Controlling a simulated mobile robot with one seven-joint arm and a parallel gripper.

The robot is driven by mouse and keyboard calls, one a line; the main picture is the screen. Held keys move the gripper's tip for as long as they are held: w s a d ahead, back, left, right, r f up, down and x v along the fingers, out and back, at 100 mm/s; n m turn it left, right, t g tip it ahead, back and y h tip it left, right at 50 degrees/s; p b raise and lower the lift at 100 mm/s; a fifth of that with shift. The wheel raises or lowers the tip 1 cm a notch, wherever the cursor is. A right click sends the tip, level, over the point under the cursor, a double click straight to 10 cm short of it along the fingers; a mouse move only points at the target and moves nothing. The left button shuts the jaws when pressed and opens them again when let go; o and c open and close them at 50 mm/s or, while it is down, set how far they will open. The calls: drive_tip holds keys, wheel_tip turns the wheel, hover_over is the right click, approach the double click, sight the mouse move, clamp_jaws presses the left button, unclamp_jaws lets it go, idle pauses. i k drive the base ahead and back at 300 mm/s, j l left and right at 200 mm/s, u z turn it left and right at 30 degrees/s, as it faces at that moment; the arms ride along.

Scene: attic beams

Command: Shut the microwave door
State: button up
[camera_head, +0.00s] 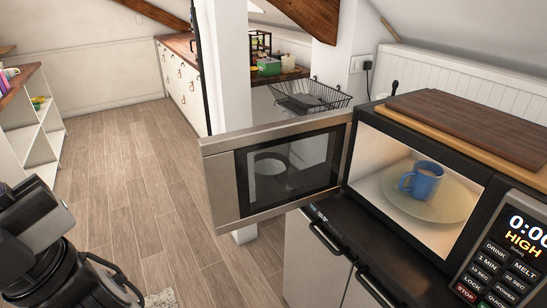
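The microwave (386,204) stands on a dark counter at the right, with its lit control panel at the far right edge. Its door (219,184) is wide open, swung out to the left from the left side of the cavity, with a dark window and a steel frame. Inside, a blue mug (422,181) stands on a round plate (447,205). My arm shows in the lower left corner, apart from the door. My gripper's fingers are not visible.
A wooden cutting board (480,122) lies on top of the microwave. A black wire basket (308,98) sits behind the door. White cabinets (315,262) are below the microwave. A white post (236,70) stands behind the door. Open wooden floor (140,190) lies to the left.

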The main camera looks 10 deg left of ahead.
sight(223, 156)
drive_tip(key=i+j, duration=0.3)
drive_tip(key=j, duration=0.15)
drive_tip(key=i+j, duration=0.3)
drive_tip(key=j, duration=0.15)
drive_tip(key=i+j, duration=0.3)
drive_tip(key=j, duration=0.2)
drive_tip(key=i+j, duration=0.25)
drive_tip(key=j, duration=0.2)
drive_tip(key=i+j, duration=0.3)
drive_tip(key=j, duration=0.15)
drive_tip(key=i+j, duration=0.3)
drive_tip(key=j, duration=0.15)
drive_tip(key=i+j+z, duration=0.15)
drive_tip(key=z, duration=0.25)
drive_tip(key=j+z, duration=0.45)
drive_tip(key=l+z, duration=0.1)
drive_tip(key=z, duration=1.3)
drive_tip(key=k+j, duration=0.15)
drive_tip(key=j, duration=0.2)
drive_tip(key=k+j, duration=0.1)
drive_tip(key=j, duration=0.2)
drive_tip(key=k+j+z, duration=0.1)
drive_tip(key=j, duration=0.25)
drive_tip(key=k+j, duration=0.2)
drive_tip(key=j+z, duration=0.05)
drive_tip(key=j, duration=0.05)
